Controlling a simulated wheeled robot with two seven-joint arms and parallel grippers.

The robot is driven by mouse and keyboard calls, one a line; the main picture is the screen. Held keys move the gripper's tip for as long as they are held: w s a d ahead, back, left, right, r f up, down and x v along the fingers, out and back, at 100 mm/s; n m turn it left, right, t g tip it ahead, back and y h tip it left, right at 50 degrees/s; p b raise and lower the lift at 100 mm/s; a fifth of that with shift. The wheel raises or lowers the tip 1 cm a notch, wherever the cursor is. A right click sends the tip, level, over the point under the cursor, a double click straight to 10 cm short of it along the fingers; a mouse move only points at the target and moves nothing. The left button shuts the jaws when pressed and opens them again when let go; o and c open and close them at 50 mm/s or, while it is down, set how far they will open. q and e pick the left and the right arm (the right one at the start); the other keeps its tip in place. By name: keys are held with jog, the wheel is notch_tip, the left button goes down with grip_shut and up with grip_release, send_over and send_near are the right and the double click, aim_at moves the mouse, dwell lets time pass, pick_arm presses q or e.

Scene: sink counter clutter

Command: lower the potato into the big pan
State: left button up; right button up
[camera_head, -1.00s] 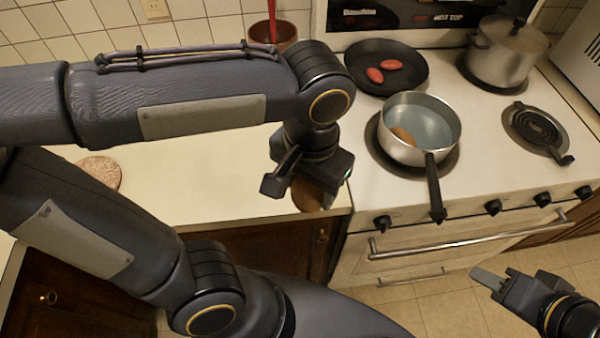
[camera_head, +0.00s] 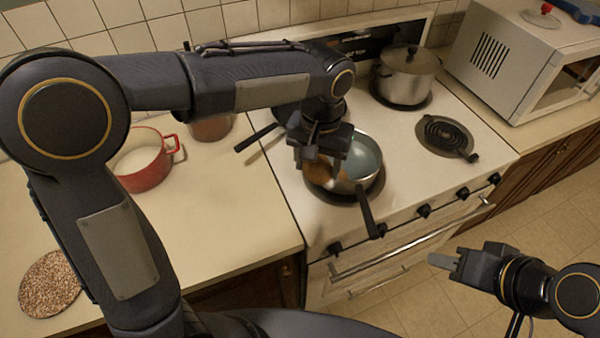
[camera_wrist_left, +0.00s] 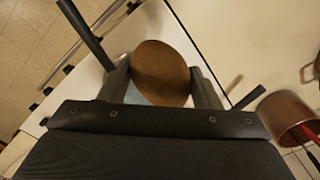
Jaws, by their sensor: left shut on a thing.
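The silver pan (camera_head: 366,160) with a long black handle sits on the front left burner, with a bluish inside. My left gripper (camera_head: 326,170) is above the pan's left part and hides some of it. It is shut on a brown potato (camera_wrist_left: 160,72), seen between the two fingers in the left wrist view. In the head view brown shows under the gripper (camera_head: 316,172); whether the potato touches the pan's bottom I cannot tell. My right gripper (camera_head: 446,262) is out in front of the stove, apart from everything; its finger gap is unclear.
A lidded silver pot (camera_head: 405,78) stands at the back right of the stove. The black skillet is mostly hidden behind my left arm. A red pot (camera_head: 143,160) and a brownish pot (camera_head: 211,128) stand on the left counter. A round speckled mat (camera_head: 48,284) lies nearer.

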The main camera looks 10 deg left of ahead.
pick_arm(q)
jog(key=w+d, duration=0.5)
jog(key=w, duration=0.4)
jog(key=w+d, duration=0.5)
jog(key=w, duration=0.5)
jog(key=shift+f, duration=0.3)
pick_arm(e)
jog(key=shift+r, duration=0.35)
